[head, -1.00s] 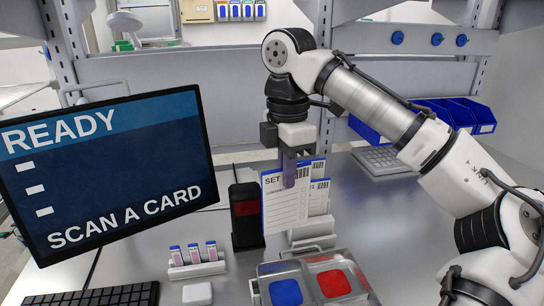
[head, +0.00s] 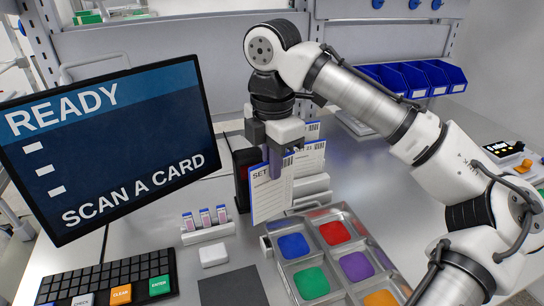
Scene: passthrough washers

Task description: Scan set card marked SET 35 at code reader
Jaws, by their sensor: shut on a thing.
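My gripper (head: 276,158) is shut on a white set card (head: 269,198) with a blue edge. Its heading reads "SET"; the number after it is hidden behind my fingers. The card hangs upright in front of the card rack (head: 311,185), where other cards (head: 310,158) stand. The code reader (head: 243,172), a black post with a dark red window, stands just left of the card and is partly covered by it. The monitor (head: 105,150) on the left reads "READY" and "SCAN A CARD".
A tray (head: 317,243) with coloured compartments lies in front of the card. A small rack of vials (head: 207,229), a white block (head: 214,255), a dark mat (head: 232,288) and a keyboard (head: 105,278) are to the left. Blue bins (head: 412,80) stand at the back right.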

